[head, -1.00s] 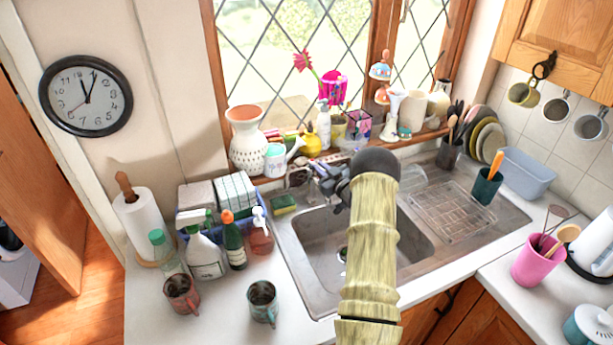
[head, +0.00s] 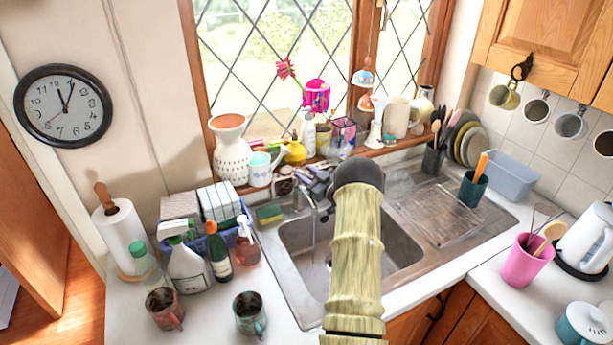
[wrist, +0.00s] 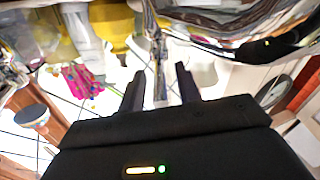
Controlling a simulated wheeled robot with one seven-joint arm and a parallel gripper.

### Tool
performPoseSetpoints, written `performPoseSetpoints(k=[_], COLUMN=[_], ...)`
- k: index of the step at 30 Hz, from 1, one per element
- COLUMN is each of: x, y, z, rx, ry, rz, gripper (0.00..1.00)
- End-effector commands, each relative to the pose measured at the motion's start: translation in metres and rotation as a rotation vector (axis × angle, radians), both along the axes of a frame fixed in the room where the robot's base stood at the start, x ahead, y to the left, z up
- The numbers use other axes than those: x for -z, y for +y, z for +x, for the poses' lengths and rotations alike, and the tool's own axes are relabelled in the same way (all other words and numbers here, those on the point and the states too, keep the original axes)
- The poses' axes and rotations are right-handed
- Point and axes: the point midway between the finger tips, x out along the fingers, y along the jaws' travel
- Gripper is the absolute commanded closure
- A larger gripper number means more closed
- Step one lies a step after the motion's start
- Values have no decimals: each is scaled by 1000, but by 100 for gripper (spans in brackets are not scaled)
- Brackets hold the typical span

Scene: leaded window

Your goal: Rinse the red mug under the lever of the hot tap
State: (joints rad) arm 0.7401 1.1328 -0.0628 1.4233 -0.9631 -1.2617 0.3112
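The red mug (head: 164,308), reddish-brown with a dark inside, stands upright on the counter left of the sink. The tap (head: 296,186) is behind the sink (head: 300,234), partly hidden by my arm. A thin pale vertical streak, which looks like running water, drops from the spout into the basin. My gripper (wrist: 160,82) is at the tap, well away from the mug. In the wrist view its two dark fingers are apart, with a chrome tap part (wrist: 158,55) between or just beyond them. I cannot tell whether they touch it.
A grey-teal mug (head: 250,313) stands right of the red mug. Behind them are a spray bottle (head: 188,266), a green bottle (head: 219,258) and a soap bottle (head: 246,247). A sponge (head: 269,213) lies by the sink. The sill above the tap is crowded.

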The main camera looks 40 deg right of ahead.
Motion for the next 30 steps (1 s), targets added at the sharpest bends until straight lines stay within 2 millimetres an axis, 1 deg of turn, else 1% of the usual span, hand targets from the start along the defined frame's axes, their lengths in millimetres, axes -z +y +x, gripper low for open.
performPoseSetpoints(k=[5,8,11,30], x=[2,3,4,3], y=[-1,-3,-5,-22], z=[-4,-13,-28,-152], rx=[1,3,4,4], ry=[3,4,4,1], rz=[1,0,2,-1], gripper=[66,66,66,66])
